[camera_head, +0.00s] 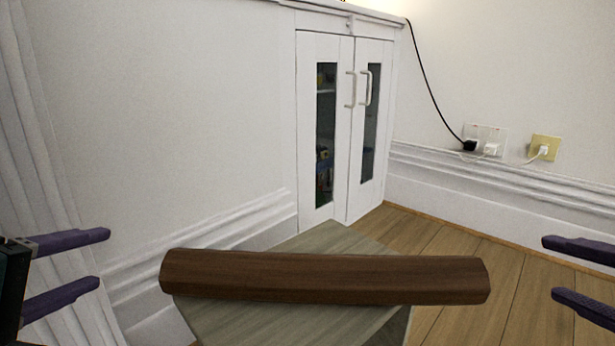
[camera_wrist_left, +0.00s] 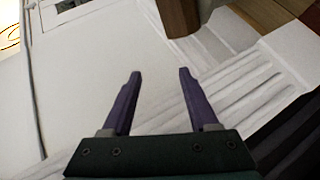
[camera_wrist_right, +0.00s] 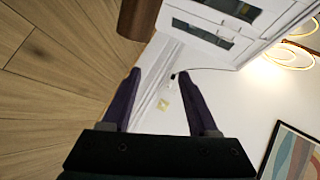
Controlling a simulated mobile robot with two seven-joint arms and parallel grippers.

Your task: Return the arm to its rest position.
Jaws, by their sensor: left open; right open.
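My left gripper (camera_head: 105,260) is at the left edge of the head view, with its two purple fingers apart and nothing between them. It also shows open and empty in the left wrist view (camera_wrist_left: 160,75). My right gripper (camera_head: 550,268) is at the right edge of the head view, its purple fingers apart and empty. The right wrist view shows the same open fingers (camera_wrist_right: 160,78). A dark brown wooden beam (camera_head: 325,278) lies across a grey wood-grain surface (camera_head: 260,322) between the grippers. Neither gripper touches the beam.
A white cabinet (camera_head: 340,130) with two glass-panelled doors stands shut behind the grey surface. Wall sockets with plugs (camera_head: 485,145) and a black cord are at the right. White walls and moulding run along the left. Wooden floor (camera_head: 480,260) shows bare at the right.

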